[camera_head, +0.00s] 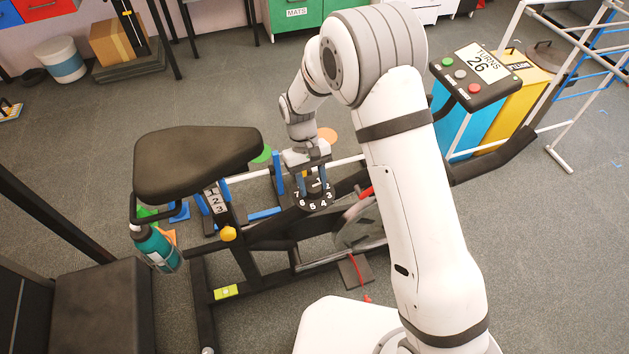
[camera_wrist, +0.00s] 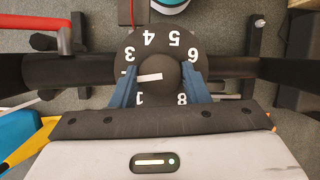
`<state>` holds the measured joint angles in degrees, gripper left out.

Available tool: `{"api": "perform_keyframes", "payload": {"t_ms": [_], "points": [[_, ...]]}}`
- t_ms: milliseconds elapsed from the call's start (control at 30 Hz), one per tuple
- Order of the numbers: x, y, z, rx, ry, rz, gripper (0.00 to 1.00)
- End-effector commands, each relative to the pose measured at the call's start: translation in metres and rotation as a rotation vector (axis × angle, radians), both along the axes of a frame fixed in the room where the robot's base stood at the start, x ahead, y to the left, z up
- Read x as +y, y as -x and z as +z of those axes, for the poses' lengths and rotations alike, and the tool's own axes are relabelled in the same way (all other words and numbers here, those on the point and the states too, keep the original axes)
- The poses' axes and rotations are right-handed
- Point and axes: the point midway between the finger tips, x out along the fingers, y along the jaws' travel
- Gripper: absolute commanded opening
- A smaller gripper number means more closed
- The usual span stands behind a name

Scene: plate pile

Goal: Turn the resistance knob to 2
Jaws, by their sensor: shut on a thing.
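The resistance knob (camera_wrist: 172,72) is a dark round grip with a white pointer bar, on a black dial (camera_wrist: 160,44) with white numbers. My gripper (camera_wrist: 160,84) is shut on the knob, one blue finger on each side. In the wrist view the pointer aims left, just below the 3, toward a spot the left finger covers. The 1, 3, 4, 5, 6 and 8 show there; the 2 and 7 are hidden. In the head view my gripper (camera_head: 315,180) reaches down onto the dial (camera_head: 315,203), where 2 through 7 show.
A red lever (camera_head: 366,192) is just right of the dial. A teal bottle (camera_head: 157,248) hangs below the seat. Open floor (camera_head: 550,240) lies at right.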

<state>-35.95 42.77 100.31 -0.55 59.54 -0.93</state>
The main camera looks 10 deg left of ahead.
Motion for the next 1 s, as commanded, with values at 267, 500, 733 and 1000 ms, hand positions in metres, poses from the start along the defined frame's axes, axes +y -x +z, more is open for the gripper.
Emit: {"api": "perform_keyframes", "payload": {"t_ms": [267,500,733,1000], "points": [[0.0007,-0.0054,0.0018,-0.015,-0.007,-0.014,0.19],[0.0008,-0.0054,0.0019,-0.015,-0.007,-0.013,0.45],[0.0006,-0.0028,0.0011,-0.007,-0.003,-0.012,0.63],[0.001,-0.0022,0.0028,-0.005,-0.002,-0.013,0.63]]}}
